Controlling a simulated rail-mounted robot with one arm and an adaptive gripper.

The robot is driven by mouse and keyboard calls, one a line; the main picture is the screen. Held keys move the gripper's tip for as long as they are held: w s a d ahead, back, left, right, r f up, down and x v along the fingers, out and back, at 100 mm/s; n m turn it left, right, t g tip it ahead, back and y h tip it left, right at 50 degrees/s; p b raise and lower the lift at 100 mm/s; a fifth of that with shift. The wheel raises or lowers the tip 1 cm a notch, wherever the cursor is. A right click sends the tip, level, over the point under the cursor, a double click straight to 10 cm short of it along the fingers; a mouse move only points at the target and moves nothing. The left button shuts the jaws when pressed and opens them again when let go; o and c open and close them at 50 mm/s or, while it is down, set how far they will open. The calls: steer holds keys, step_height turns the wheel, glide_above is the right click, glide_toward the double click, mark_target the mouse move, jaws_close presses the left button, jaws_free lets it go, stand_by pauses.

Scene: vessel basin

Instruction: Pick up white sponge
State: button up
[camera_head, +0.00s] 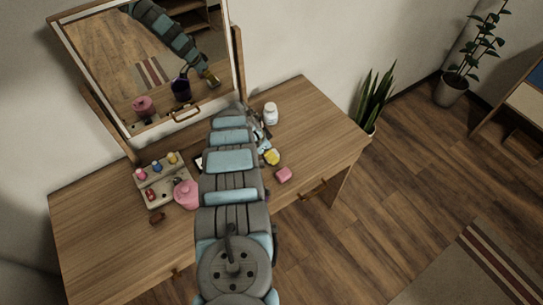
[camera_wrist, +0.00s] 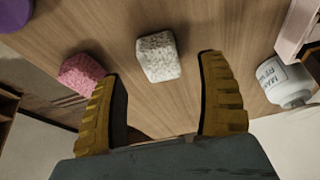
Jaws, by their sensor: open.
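The white sponge (camera_wrist: 158,56) is a speckled, rounded block lying on the wooden table (camera_wrist: 215,20) in the wrist view. My gripper (camera_wrist: 156,80) has two yellow ribbed fingers, spread wide and empty. The sponge shows between and just beyond the fingertips, touching neither finger. In the head view my own arm covers the place of the sponge, and only a yellow fingertip (camera_head: 271,157) of my gripper shows clearly.
A pink sponge (camera_wrist: 82,74) lies close to the left finger; it also shows in the head view (camera_head: 284,174). A mirror (camera_head: 150,65) stands at the table's back. The table's right part is clear.

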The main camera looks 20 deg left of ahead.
steer(key=shift+b+x, duration=1.25)
steer(key=shift+x, duration=0.4)
steer(key=shift+r, duration=0.1)
steer(key=c, duration=0.9)
steer(key=shift+o, duration=0.2)
